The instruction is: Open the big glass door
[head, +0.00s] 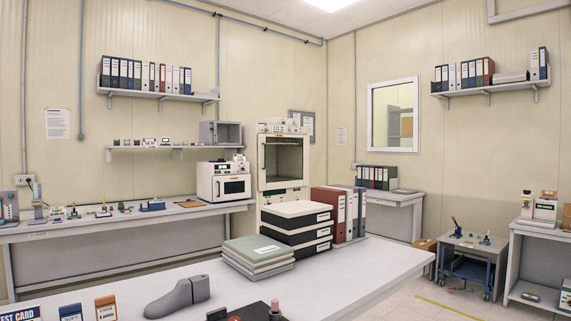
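The cabinet's lower part is hidden behind black boxes and binders on the near table. Neither of my grippers is in view.
The near table (345,276) stands between me and the cabinet, bearing stacked black boxes (297,240), grey-green folders (258,262), binders (327,213) and a grey shoe last (178,297). A white oven (223,180) stands left of the cabinet. Some floor (425,300) shows clear at right.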

